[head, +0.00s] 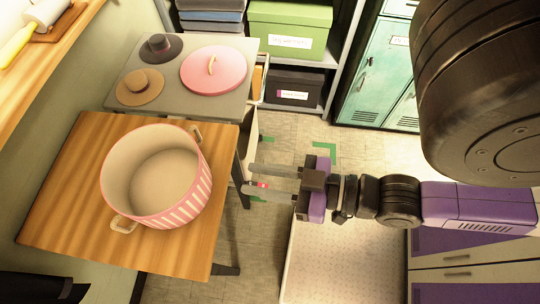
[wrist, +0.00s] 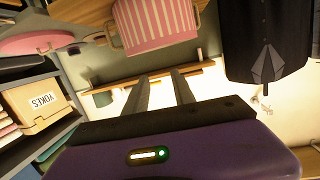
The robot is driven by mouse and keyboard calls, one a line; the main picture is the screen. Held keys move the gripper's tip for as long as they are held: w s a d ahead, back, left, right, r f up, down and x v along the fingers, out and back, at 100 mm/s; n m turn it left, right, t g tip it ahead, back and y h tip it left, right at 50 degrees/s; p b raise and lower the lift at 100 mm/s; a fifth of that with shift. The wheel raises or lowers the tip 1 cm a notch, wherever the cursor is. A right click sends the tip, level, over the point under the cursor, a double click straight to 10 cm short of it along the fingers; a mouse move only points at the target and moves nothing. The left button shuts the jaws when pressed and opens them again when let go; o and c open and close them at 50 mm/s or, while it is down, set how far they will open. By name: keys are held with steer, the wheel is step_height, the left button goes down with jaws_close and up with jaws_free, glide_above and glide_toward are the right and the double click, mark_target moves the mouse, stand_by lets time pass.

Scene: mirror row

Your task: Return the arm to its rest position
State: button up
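My gripper (head: 260,179) is at the centre of the head view, to the right of the wooden table. Its two fingers point left and stand apart, with nothing between them. In the wrist view, my gripper (wrist: 160,84) also shows two separated fingers with an empty gap. My purple arm reaches in from the right side of the head view. A pink striped pot (head: 158,176) with beige handles stands upright and looks empty on the wooden table (head: 60,200), apart from my gripper. The pot also shows at the top of the wrist view (wrist: 155,25).
Shelves with a green box (head: 288,30) and teal lockers (head: 376,75) stand at the back. Dark clothing (wrist: 262,40) hangs in the wrist view.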

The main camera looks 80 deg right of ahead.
steer(key=shift+s+a+f+n+g+y, duration=0.2)
steer(key=shift+s+a+g, duration=0.1)
steer(key=shift+s+a, duration=0.25)
steer(key=shift+s+a+f+n+g+y, duration=0.1)
steer(key=shift+s+a+n+g, duration=0.1)
steer(key=shift+s+a+g, duration=0.3)
steer(key=shift+s+d+f, duration=0.1)
steer(key=shift+f, duration=0.05)
steer(key=shift+f+b, duration=0.4)
steer(key=shift+b, duration=0.1)
